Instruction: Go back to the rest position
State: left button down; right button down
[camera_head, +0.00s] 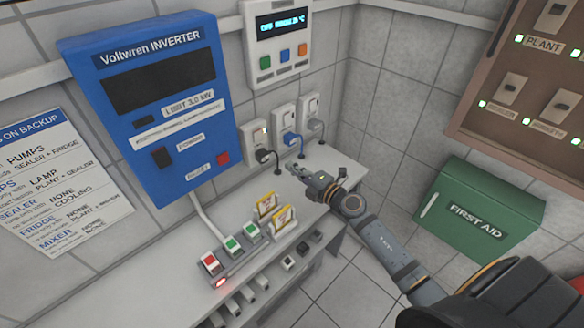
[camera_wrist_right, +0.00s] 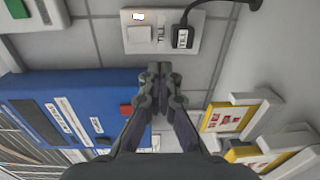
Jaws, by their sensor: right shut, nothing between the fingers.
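My right gripper (camera_head: 297,170) reaches in from the lower right in the head view, over the back of the white shelf (camera_head: 190,290). It is a little below the wall sockets and plugs. In the wrist view the right gripper (camera_wrist_right: 160,72) has its fingers together, with nothing between them. The gripper points at the wall, below a white socket (camera_wrist_right: 135,32) with a black plug (camera_wrist_right: 182,37). The fingertips appear apart from the plug. My left gripper is in neither view.
Yellow-edged cards (camera_head: 268,205) in holders and red and green switches (camera_head: 232,245) stand on the shelf. A green first aid box (camera_head: 475,215) and brown switch panel (camera_head: 530,70) are right.

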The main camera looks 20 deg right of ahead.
jog(key=s+d+r+m+g+h, duration=0.1)
jog(key=s+d+m+h, duration=0.2)
jog(key=d+m+h, duration=0.4)
jog(key=s+d+r+m+h, duration=0.15)
jog(key=s+m+h, duration=0.3)
jog(key=m, duration=0.45)
jog(key=s+a+f+m+g+y, duration=0.2)
jog(key=s+a+f+m+g, duration=0.15)
jog(key=s+f+g, duration=0.45)
jog(key=s+a+f+m+g+y, duration=0.25)
jog(key=s+a+f, duration=0.2)
jog(key=s, duration=0.65)
jog(key=s+d+f+g, duration=0.1)
jog(key=s+f, duration=0.1)
jog(key=f, duration=1.2)
jog(key=s+d+f+g, duration=0.1)
jog(key=s+f+g, duration=0.1)
jog(key=f, duration=1.2)
jog(key=s+f, duration=1.4)
jog(key=s, duration=0.3)
jog(key=shift+s+d+g, duration=0.25)
jog(key=shift+d+g, duration=0.1)
jog(key=shift+d, duration=0.05)
